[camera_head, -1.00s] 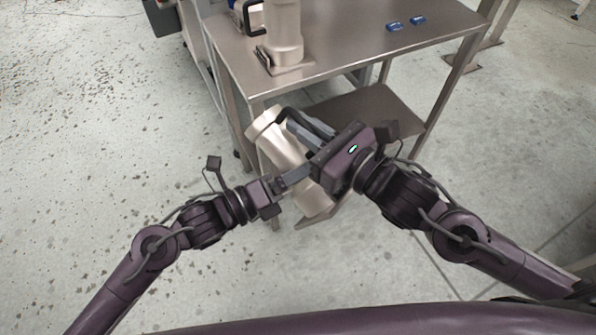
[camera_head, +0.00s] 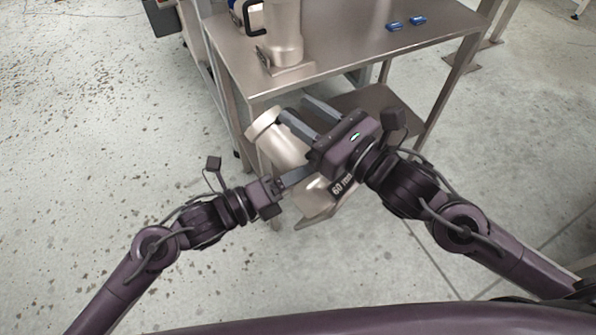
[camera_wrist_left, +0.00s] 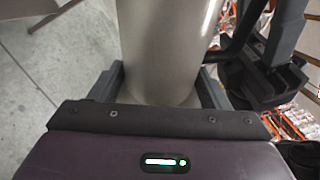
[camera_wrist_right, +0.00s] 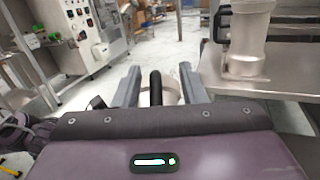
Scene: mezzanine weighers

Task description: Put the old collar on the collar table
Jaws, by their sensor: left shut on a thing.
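A pale metal cylinder-shaped collar (camera_head: 282,145) with a flanged end is held tilted in front of the table. My left gripper (camera_head: 288,182) is shut on its body, and its fingers lie on both sides of the metal in the left wrist view (camera_wrist_left: 165,50). A dark label reading 60 mm shows near its lower end. My right gripper (camera_head: 305,115) is open beside it, and the black handle (camera_wrist_right: 155,85) shows between its spread fingers in the right wrist view. The metal table (camera_head: 350,42) stands behind. Its name is not readable here.
A similar metal cylinder (camera_head: 284,35) with a black handle stands upright on the table's left part. Two small blue pieces (camera_head: 394,27) lie on the right part. The tabletop between them is clear. A lower shelf (camera_head: 382,104) sits under the table.

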